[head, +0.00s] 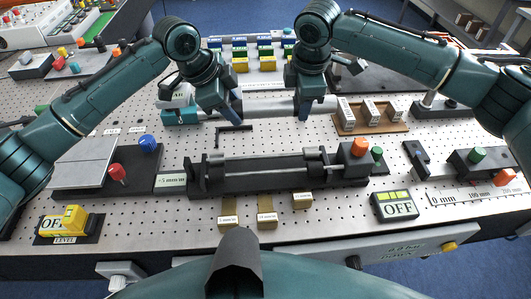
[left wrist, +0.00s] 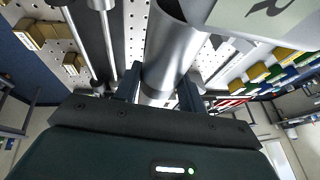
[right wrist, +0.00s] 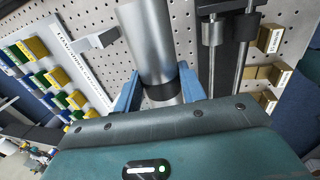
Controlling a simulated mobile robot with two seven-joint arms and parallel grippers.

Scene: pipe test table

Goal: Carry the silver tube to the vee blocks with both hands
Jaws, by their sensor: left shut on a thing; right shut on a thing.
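The silver tube (head: 265,106) lies roughly level across the view behind the long black fixture; it also shows in the left wrist view (left wrist: 172,45) and the right wrist view (right wrist: 147,45). My left gripper (head: 230,108) is shut around it near its left end, with fingers either side (left wrist: 160,92). My right gripper (head: 304,108) is shut around it near its right end, beside a dark band (right wrist: 160,90). The black fixture (head: 270,185) carries rods and upright ends in front of the tube. I cannot tell for certain which parts are the vee blocks.
A teal block (head: 181,116) stands at the tube's left end. A wooden tray (head: 350,126) with white-labelled blocks is at its right. Several brass blocks (head: 267,221) lie in front of the fixture. An OFF display (head: 396,206) stands front right. Perforated table shows between tube and fixture.

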